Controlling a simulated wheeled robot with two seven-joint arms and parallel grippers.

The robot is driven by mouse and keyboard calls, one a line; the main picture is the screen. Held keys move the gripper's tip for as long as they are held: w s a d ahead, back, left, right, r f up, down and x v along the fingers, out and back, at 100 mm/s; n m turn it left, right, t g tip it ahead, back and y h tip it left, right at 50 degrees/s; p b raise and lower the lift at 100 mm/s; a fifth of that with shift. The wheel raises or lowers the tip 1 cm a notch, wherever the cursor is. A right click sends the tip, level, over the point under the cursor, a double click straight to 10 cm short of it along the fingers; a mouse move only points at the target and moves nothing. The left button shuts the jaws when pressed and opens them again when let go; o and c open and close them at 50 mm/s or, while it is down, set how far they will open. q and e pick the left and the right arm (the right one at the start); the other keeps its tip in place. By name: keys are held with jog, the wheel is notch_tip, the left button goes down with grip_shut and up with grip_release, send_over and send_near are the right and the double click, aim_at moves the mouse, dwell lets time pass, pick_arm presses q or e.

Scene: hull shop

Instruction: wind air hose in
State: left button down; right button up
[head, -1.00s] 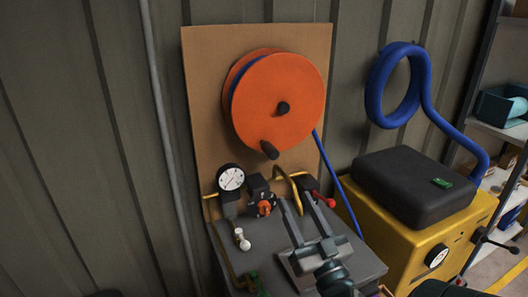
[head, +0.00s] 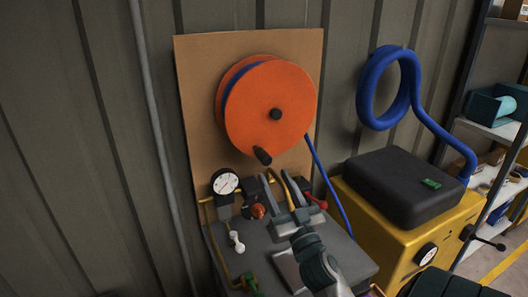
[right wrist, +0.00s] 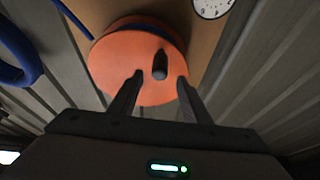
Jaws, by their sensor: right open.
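The orange hose reel (head: 285,88) is mounted on a tan board (head: 198,80). Blue air hose (head: 327,178) shows at the reel's left edge between its discs and runs down from its lower right. A dark crank handle (head: 262,156) sticks out from the reel's lower face. My right gripper (head: 285,178) is open and empty, just below and right of the handle in the head view. In the right wrist view, the handle (right wrist: 160,64) lies ahead, between the lines of the open fingers (right wrist: 160,78), apparently untouched. My left gripper is out of view.
Below the reel are a white gauge (head: 226,183), an orange-red knob (head: 258,211) and a red-handled valve (head: 316,202) above a grey bench (head: 345,262). A yellow machine (head: 400,235) with a black top stands right.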

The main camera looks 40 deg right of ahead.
aim_at(267, 164)
jog(key=p+x, duration=0.2)
jog(key=x, duration=0.6)
jog(key=shift+w+d+r+p, duration=0.1)
jog(key=shift+w+r+p, duration=0.05)
jog(key=shift+w+p, duration=0.15)
grip_shut()
